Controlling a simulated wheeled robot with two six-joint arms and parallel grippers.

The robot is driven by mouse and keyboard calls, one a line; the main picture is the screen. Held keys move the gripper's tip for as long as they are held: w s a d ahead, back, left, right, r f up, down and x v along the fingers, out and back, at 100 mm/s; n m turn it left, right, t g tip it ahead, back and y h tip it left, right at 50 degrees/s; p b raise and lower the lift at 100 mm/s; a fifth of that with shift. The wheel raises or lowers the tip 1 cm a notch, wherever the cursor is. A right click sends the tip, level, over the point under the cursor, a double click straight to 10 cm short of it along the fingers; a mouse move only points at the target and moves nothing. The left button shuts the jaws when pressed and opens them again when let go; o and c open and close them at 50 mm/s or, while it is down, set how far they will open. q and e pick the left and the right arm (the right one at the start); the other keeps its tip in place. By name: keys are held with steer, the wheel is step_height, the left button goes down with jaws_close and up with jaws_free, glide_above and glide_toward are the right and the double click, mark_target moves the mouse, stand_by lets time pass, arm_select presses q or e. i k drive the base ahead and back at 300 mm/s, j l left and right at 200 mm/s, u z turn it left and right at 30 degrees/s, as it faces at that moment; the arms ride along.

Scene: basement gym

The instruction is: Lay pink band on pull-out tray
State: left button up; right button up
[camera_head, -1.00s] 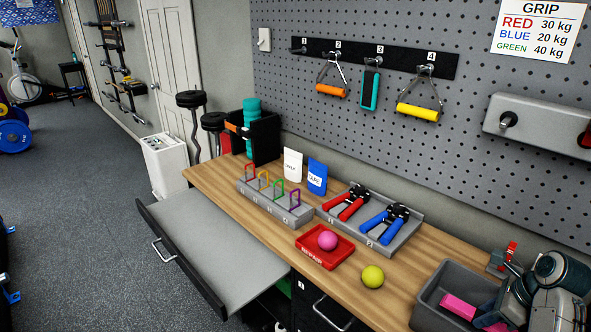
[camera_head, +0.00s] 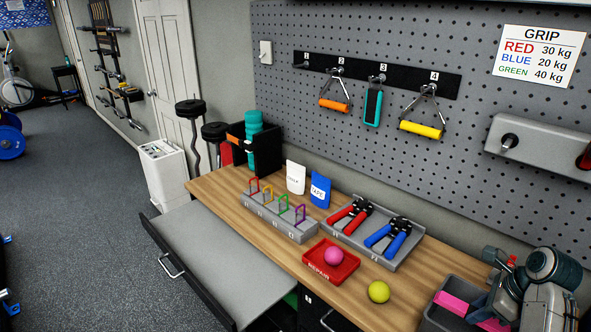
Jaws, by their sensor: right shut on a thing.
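The pink band (camera_head: 453,303) shows at the lower right as a flat pink strip, at the grey bin (camera_head: 433,312). My right gripper (camera_head: 482,308) is shut on it, and pink shows on both sides of the fingers. Part of the band is hidden by the gripper, and its exact height above the bin floor is hard to tell. The pull-out tray (camera_head: 220,260) is a flat grey surface with a dark front and a metal handle, pulled out at the left of the wooden bench. Its visible surface is empty. My left gripper is not in view.
On the bench (camera_head: 400,310) stand a red tray (camera_head: 318,272) with a pink ball, a yellow-green ball (camera_head: 379,292), a grey rack of hand grips (camera_head: 345,240) and a holder with coloured loops (camera_head: 270,228). They lie between the bin and the pull-out tray.

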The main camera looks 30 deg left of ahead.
mark_target(233, 277)
steer(key=k+j, duration=0.1)
steer(key=j, duration=0.4)
steer(key=k+j, duration=0.1)
steer(key=j, duration=0.4)
steer(key=i+j, duration=0.1)
steer(key=j, duration=0.55)
steer(key=i+j, duration=0.1)
steer(key=j, duration=1.25)
steer(key=i+j+u, duration=0.1)
steer(key=i+j, duration=0.2)
steer(key=j, duration=0.15)
